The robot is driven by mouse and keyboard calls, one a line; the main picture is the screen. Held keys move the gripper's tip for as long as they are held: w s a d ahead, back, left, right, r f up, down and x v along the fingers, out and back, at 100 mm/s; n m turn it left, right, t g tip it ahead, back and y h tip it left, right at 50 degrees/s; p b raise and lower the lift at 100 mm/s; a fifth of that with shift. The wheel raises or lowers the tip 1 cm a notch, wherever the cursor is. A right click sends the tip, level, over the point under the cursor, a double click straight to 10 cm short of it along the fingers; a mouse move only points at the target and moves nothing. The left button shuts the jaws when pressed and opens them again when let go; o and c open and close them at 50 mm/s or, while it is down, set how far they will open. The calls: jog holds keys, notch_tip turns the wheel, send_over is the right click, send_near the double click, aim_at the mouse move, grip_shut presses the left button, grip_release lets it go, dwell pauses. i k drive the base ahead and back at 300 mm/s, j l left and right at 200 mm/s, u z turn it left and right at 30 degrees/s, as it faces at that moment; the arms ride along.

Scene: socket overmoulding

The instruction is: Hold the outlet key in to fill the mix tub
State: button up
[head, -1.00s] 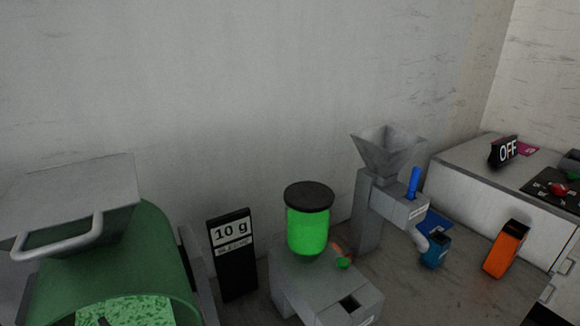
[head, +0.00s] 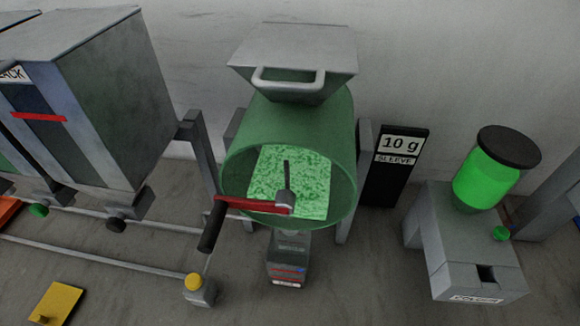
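A green mixing drum (head: 340,130) stands at the middle, with green speckled material (head: 300,178) showing in its open front. A red crank arm (head: 250,204) with a black handle crosses the drum's front. A small dark grey tub (head: 287,265) with a label sits directly under the drum and looks like the mix tub; its inside is not clear. A small grey box (head: 201,295) with a yellow button (head: 194,281) on top stands left of the tub. This may be the outlet key; I cannot read any label on it. My gripper is not in view.
Dark grey bins (head: 110,110) stand at the left, with rails (head: 110,258) and a yellow plate (head: 57,303) below. Right of the drum are a black "10 g SLEEVE" sign (head: 396,165) and a grey machine (head: 465,250) with a bright green jar (head: 484,180).

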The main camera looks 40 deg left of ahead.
aim_at(193, 281)
jog(key=u, duration=1.55)
